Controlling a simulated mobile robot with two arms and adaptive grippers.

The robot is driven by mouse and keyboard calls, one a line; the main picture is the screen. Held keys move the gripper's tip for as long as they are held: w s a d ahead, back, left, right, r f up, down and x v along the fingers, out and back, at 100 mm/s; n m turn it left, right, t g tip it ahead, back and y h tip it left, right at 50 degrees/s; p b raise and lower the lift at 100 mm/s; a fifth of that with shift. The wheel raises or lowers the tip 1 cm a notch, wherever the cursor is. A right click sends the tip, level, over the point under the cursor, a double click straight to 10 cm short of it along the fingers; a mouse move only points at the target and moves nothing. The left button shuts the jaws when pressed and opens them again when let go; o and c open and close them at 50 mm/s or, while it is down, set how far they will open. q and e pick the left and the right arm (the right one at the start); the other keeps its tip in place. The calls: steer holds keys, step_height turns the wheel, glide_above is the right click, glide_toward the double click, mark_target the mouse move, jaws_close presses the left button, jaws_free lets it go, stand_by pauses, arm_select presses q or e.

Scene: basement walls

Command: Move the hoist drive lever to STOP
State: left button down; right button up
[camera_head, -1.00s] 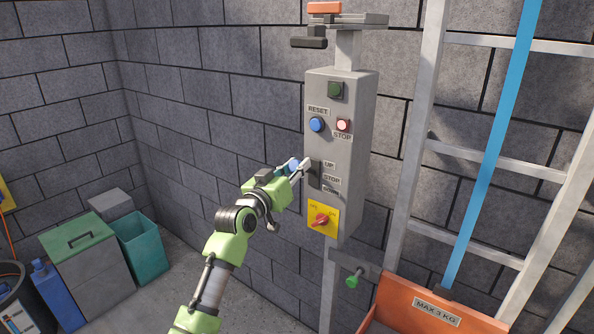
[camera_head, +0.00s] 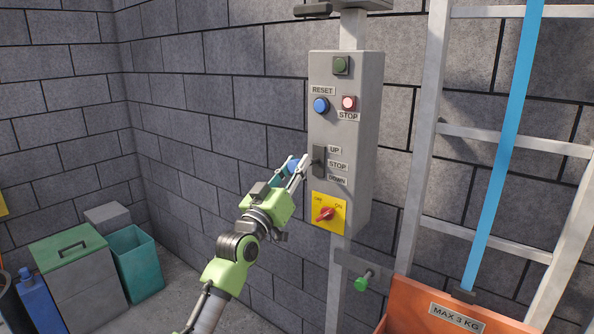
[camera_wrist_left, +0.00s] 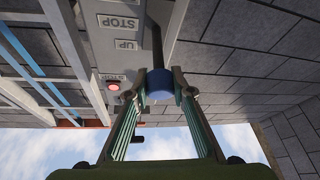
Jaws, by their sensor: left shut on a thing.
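The grey hoist control box (camera_head: 350,75) stands on a post against the wall. The hoist drive lever sits in a dark upright slot (camera_head: 320,152) beside the labels UP, STOP (camera_head: 338,165) and DOWN. Its blue knob (camera_head: 293,167) is between the fingers of my left gripper (camera_head: 299,166), which is shut on it. In the left wrist view the fingers (camera_wrist_left: 159,90) press on both sides of the blue knob (camera_wrist_left: 160,80). In the head view the knob appears near the height of the STOP label. The lever's exact notch is hard to tell.
Above the slot are a blue RESET button (camera_head: 321,105) and a red STOP button (camera_head: 348,103). Below is a red OFF/ON switch (camera_head: 325,214). A ladder-like frame (camera_head: 425,190), a blue strap and an orange bin (camera_head: 420,294) stand right. Boxes (camera_head: 75,270) sit left.

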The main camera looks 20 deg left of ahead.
arm_select(q)
steer(key=shift+f, duration=1.15)
steer(key=c, duration=1.8)
jaws_free()
steer(key=shift+o, duration=0.2)
steer(key=shift+r, duration=0.2)
steer(key=shift+r, duration=0.1)
steer(key=shift+s, duration=0.15)
steer(key=v, duration=1.1)
steer(key=shift+s+a+f, duration=0.2)
steer(key=shift+s+f, duration=0.05)
steer(key=shift+s, duration=0.05)
